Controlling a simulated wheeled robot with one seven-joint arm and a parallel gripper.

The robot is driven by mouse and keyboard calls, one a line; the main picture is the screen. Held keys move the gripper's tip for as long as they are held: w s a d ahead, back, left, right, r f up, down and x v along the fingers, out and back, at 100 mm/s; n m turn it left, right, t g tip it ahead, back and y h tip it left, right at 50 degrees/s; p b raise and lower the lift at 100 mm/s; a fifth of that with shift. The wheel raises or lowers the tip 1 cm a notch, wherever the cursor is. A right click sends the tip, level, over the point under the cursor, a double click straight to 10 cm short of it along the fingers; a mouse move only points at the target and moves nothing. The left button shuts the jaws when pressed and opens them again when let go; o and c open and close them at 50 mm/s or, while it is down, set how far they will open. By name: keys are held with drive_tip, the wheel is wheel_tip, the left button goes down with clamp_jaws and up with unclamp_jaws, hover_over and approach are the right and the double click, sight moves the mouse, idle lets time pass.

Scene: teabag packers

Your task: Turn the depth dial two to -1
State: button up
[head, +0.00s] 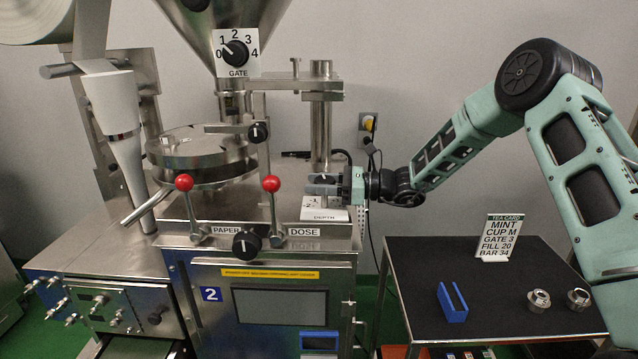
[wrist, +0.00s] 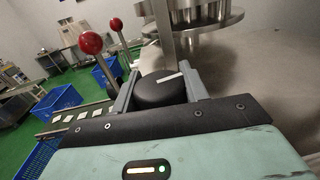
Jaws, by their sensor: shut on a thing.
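The depth dial is a round black knob with a white pointer line (wrist: 160,92), seen in the wrist view between the two grey fingers of my gripper (wrist: 160,86). Both fingers press its sides. The pointer line runs toward the right and slightly up in that view. In the head view my gripper (head: 322,184) reaches in from the right and hides most of the dial. Below it the white DEPTH plate (head: 325,215) shows -2 and -1 at its left edge. The other marks are covered, so I cannot read the setting. The number 2 label (head: 211,294) is on this machine's front.
Two red-knobbed levers (head: 184,184) (head: 271,184) stand left of my gripper. A steel column (head: 321,125) rises just behind it. The gate dial (head: 236,52) is above. A dark side table (head: 500,295) holds a tea card (head: 499,237), a blue holder (head: 452,303) and metal rings.

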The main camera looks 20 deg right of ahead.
drive_tip(key=n+g, duration=0.1)
drive_tip(key=g, duration=0.1)
drive_tip(key=n+g+y, duration=0.1)
drive_tip(key=n+g, duration=0.1)
drive_tip(key=g, duration=0.1)
drive_tip(key=n+g, duration=0.2)
drive_tip(key=g, duration=0.1)
drive_tip(key=shift+s, duration=0.3)
drive_tip(key=shift+n+g, duration=0.4)
drive_tip(key=shift+g, duration=0.1)
drive_tip(key=shift+r, duration=0.1)
drive_tip(key=o, duration=1)
drive_tip(key=w+d+b, duration=0.2)
drive_tip(key=d+b, duration=0.3)
drive_tip(key=d, duration=1.2)
drive_tip(key=shift+d, duration=0.15)
